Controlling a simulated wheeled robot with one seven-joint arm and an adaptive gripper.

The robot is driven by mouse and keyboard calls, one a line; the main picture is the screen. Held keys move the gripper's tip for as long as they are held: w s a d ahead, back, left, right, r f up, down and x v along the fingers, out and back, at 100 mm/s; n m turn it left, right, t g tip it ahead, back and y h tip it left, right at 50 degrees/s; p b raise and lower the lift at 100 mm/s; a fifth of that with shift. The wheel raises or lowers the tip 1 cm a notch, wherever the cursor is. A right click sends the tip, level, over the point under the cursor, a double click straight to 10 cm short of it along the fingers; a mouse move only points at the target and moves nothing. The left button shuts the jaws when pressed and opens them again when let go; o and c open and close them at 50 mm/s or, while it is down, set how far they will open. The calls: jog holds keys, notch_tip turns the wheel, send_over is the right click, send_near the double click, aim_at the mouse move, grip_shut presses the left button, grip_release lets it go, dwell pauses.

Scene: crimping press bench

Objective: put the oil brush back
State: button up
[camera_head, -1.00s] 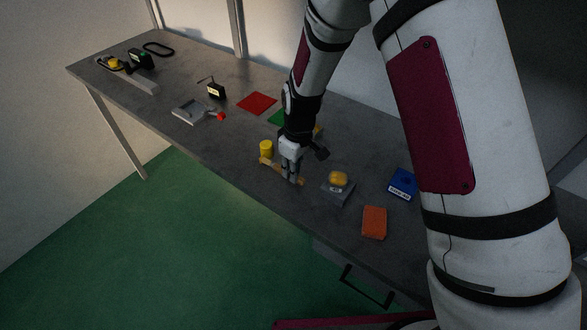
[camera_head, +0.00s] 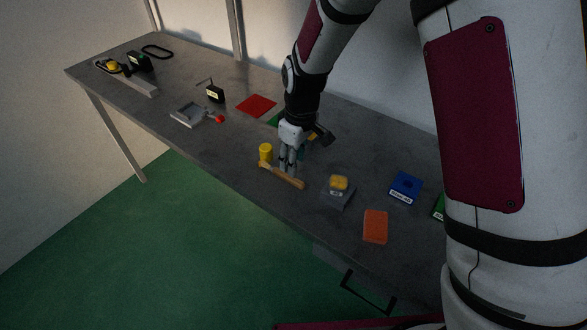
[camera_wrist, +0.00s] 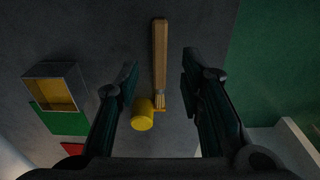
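The oil brush (camera_head: 285,178) has a light wooden handle and lies on the bench near its front edge. In the wrist view the brush (camera_wrist: 160,55) points away from me, its bristle end beside a yellow cup (camera_wrist: 143,115). The cup (camera_head: 265,153) stands upright in the head view; the brush lies outside it. Whether they touch is unclear. My gripper (camera_head: 289,172) is over the brush. In the wrist view my gripper's (camera_wrist: 160,65) fingers are apart, one on each side of the handle, with visible gaps and nothing held.
A grey block with a yellow top (camera_head: 338,189), an orange block (camera_head: 375,226) and a blue box (camera_head: 405,187) lie to the right. A red mat (camera_head: 257,105) and a grey tray (camera_head: 189,113) are to the left. An open box (camera_wrist: 55,88) is on a green mat.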

notch_tip(320, 180, up, 7)
jog(key=shift+s+d+f+b, duration=0.2)
jog(key=shift+d+b, duration=0.05)
jog(key=shift+b, duration=0.1)
jog(key=s+d+r+m+t, duration=0.1)
jog(key=s+d+r+m, duration=0.1)
jog(key=s+d+r, duration=0.35)
jog(key=s+d+r+m+t, duration=0.1)
jog(key=s+d+r+m, duration=0.15)
jog(key=r, duration=0.55)
jog(key=s+d+r+m+t, duration=0.1)
jog(key=s+d+r+m, duration=0.2)
jog(key=s, duration=0.4)
jog(key=s+d+r+m+t, duration=0.2)
jog(key=s+d, duration=0.3)
jog(key=s, duration=0.3)
jog(key=shift+d+r+m+h, duration=0.15)
jog(key=shift+r+m+h, duration=0.3)
jog(key=shift+r, duration=0.15)
